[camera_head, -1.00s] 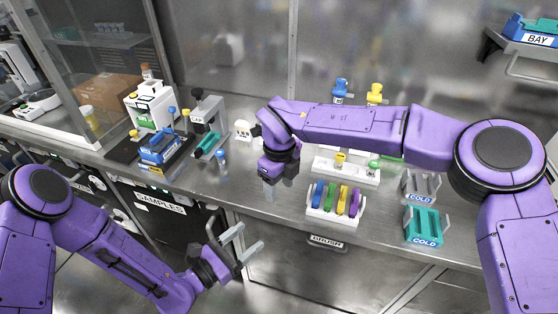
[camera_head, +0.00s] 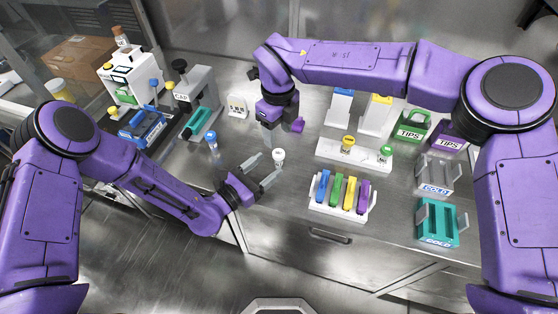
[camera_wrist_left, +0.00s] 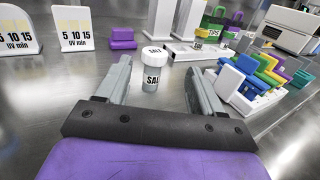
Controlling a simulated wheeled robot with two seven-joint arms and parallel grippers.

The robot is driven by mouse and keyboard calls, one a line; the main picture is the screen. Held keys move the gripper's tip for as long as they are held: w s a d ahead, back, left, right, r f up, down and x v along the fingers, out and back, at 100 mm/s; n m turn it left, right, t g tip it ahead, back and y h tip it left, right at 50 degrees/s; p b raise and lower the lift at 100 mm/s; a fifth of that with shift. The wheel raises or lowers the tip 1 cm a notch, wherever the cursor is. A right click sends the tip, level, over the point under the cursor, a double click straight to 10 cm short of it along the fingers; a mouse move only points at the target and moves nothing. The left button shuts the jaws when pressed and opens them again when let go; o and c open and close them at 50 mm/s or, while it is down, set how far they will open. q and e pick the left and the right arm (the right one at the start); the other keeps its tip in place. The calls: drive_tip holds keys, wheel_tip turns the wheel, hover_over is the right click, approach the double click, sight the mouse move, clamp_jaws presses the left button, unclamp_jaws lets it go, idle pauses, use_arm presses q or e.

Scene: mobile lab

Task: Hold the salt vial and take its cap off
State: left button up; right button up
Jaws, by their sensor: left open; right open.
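The salt vial (camera_head: 278,158) stands upright on the steel bench, small and clear with a white cap. In the left wrist view the vial (camera_wrist_left: 151,80) shows a "SALT" label, and its white cap (camera_wrist_left: 155,53) is on. My left gripper (camera_head: 262,169) is open and low over the bench. Its fingers point at the vial, which shows between the fingertips in the wrist view; I see no clear contact. My right gripper (camera_head: 270,127) is open and empty, pointing down above the bench, behind the vial and slightly left of it.
A rack of coloured pieces (camera_head: 341,209) stands right of the vial. A white holder (camera_head: 353,157) with yellow- and green-capped vials is behind it. A blue-capped vial (camera_head: 212,141) stands to the left. Two "COLD" racks (camera_head: 436,223) are at the right. A purple block (camera_head: 298,125) lies near my right gripper.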

sight(275, 158)
use_arm(q)
drive_tip(key=w+d, duration=0.1)
drive_tip(key=w, duration=0.1)
drive_tip(key=w+d+f, duration=0.1)
drive_tip(key=w, duration=0.1)
drive_tip(key=shift+d, duration=0.15)
use_arm(e)
drive_tip(key=shift+w+f, duration=0.6)
drive_tip(key=shift+w, duration=0.3)
use_arm(q)
drive_tip(key=shift+d, duration=0.1)
drive_tip(key=shift+s+r, duration=0.25)
drive_tip(key=shift+s, duration=0.05)
use_arm(e)
drive_tip(key=shift+s+r, duration=0.3)
drive_tip(key=shift+s, duration=0.1)
use_arm(q)
drive_tip(key=shift+w+f, duration=0.1)
drive_tip(key=shift+f, duration=0.05)
clamp_jaws()
use_arm(e)
drive_tip(key=shift+w+f, duration=0.15)
use_arm(q)
drive_tip(key=shift+c, duration=0.2)
unclamp_jaws()
